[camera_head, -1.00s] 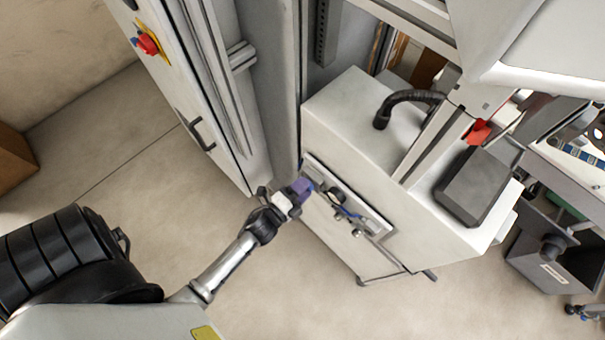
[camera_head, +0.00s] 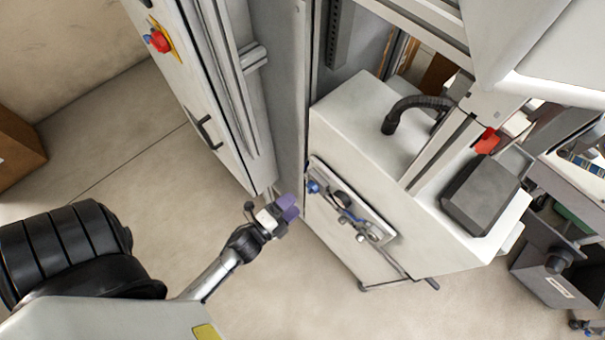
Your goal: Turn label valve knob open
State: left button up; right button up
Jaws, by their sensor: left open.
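A small blue knob (camera_head: 313,187) sits at the upper left end of a valve panel (camera_head: 378,221) on the front of the white machine cabinet. A round dark gauge (camera_head: 342,199), a blue tube and small metal fittings are beside it on the panel. My left gripper (camera_head: 289,207) has purple fingertips, is open, and is just left of the panel, apart from the knob. Nothing shows between its fingers. My right gripper is not in view.
A tall grey cabinet with a black handle (camera_head: 208,132) and a red emergency button (camera_head: 159,41) stands at the left. A black hose (camera_head: 412,106) and dark box (camera_head: 480,192) are on the white cabinet (camera_head: 349,118). The floor (camera_head: 290,287) in front is clear.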

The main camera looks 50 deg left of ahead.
pick_arm(q)
jog(key=s, duration=0.7)
dwell(0.6)
jog(key=shift+w, duration=0.1)
